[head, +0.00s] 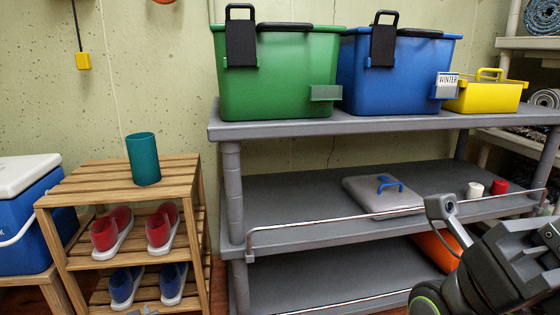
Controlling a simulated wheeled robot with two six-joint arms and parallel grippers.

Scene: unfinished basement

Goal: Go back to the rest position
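My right arm comes in at the lower right, in front of the grey shelf unit (290,129). Its dark links and a grey joint show, but I make out no fingertips of my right gripper. My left gripper is not to be made out either. A small grey bit at the bottom edge, in front of the shoe rack, is too cut off to identify.
A green bin (280,80), a blue bin (400,75) and a yellow box (485,97) stand on the top shelf. A grey lidded case (375,196) lies below. A wooden rack (75,183) holds a teal cup (143,160) and shoes. A cooler (25,215) stands left.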

